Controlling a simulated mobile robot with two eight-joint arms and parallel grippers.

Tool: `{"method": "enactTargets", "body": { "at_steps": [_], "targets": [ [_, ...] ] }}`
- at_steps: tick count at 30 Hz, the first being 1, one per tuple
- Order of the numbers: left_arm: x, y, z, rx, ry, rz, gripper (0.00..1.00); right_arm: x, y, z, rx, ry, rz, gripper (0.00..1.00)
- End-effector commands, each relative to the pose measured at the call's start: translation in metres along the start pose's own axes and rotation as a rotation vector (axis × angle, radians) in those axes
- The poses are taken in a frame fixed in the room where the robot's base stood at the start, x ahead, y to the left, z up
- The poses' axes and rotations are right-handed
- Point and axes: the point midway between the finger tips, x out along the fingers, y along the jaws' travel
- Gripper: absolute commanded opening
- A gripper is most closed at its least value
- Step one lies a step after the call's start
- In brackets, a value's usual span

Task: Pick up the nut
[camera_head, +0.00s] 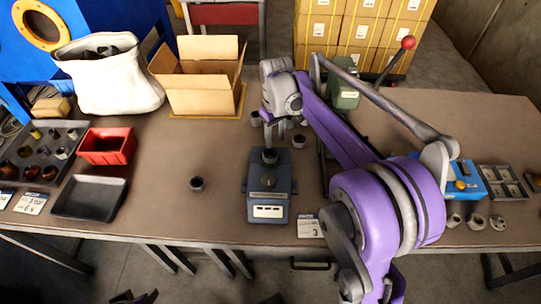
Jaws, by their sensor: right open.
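My right gripper (273,140) is open, its fingers pointing down over the dark blue-grey block-shaped device (268,201) in the middle of the table. A small dark round nut-like piece (270,156) sits on top of the device, just under the fingertips; I cannot tell whether they touch it. Similar dark round pieces stand on the table: one (196,183) left of the device, one (299,141) right of the gripper, and one (255,118) behind it. Which of them is the nut is not clear.
A black tray (90,198), a red bin (106,147), a tray of parts (41,153), a white sack (110,85) and an open cardboard box (203,90) stand at left. A blue box (463,180) and small pieces lie at right. The table left of the device is mostly clear.

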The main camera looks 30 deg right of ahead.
Motion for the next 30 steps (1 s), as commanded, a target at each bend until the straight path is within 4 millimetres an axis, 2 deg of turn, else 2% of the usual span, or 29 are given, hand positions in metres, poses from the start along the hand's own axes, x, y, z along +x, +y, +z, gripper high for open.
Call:
{"method": "enactTargets", "body": {
  "at_steps": [6, 9, 17, 24, 25, 30],
  "targets": [
    [0.002, 0.0, 0.002, 0.0, -0.001, 0.0, 0.5, 0.034, -0.001, 0.001, 0.0, 0.0, 0.0, 0.45],
    [0.003, 0.0, 0.002, 0.0, -0.001, 0.0, 0.5, 0.043, -0.001, 0.001, 0.0, 0.0, 0.0, 0.45],
    [0.003, 0.0, 0.002, 0.0, -0.001, 0.0, 0.5, 0.046, -0.001, 0.001, 0.0, 0.0, 0.0, 0.45],
    [0.003, 0.0, 0.002, 0.0, -0.001, 0.0, 0.5, 0.045, -0.001, 0.001, 0.0, 0.0, 0.0, 0.04],
    [0.003, 0.0, 0.002, 0.0, -0.001, 0.0, 0.5, 0.045, -0.001, 0.001, 0.0, 0.001, 0.0, 0.0],
    [0.003, 0.0, 0.002, 0.0, -0.001, 0.0, 0.5, 0.045, -0.001, 0.001, 0.0, 0.001, 0.0, 0.0]
  ]
}}
